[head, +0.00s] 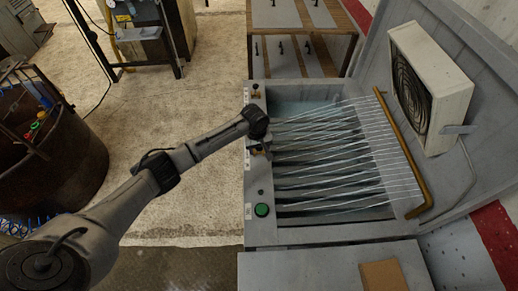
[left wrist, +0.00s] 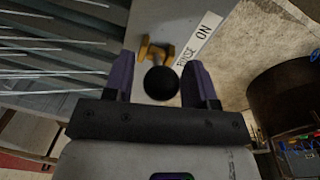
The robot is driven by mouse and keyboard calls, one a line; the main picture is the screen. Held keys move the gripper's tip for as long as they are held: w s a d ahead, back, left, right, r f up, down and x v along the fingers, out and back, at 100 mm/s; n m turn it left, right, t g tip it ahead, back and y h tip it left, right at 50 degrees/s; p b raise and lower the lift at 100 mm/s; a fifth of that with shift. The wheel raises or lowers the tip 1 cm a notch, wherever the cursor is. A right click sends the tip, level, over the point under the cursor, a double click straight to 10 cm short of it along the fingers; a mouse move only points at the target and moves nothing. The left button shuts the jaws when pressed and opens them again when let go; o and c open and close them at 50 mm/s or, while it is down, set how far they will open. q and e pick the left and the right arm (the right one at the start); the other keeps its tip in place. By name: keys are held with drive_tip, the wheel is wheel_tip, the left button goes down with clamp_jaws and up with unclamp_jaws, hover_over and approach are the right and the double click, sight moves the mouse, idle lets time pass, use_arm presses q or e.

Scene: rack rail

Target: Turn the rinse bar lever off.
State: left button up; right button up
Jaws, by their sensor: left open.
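The rinse bar lever shows in the left wrist view as a black ball knob (left wrist: 161,83) by a brass valve body (left wrist: 150,50). A white label (left wrist: 199,38) reading "RINSE ON" is beside it. My left gripper (left wrist: 158,68) is open, with one dark finger on each side of the knob and visible gaps. In the head view my left gripper (head: 259,142) is over the panel's left strip and hides most of the lever. The brass rinse bar (head: 403,155) sends many thin water jets across the tank (head: 310,105). My right gripper is out of view.
A green button (head: 262,210) is on the panel nearer me, and another small brass fitting (head: 255,90) is farther back. A fan box (head: 432,85) is mounted on the raised back panel. A dark drum (head: 60,150) stands at left, with open floor between.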

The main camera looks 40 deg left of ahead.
use_arm(q)
drive_tip(key=shift+f, duration=0.4)
drive_tip(key=shift+c, duration=0.5)
clamp_jaws()
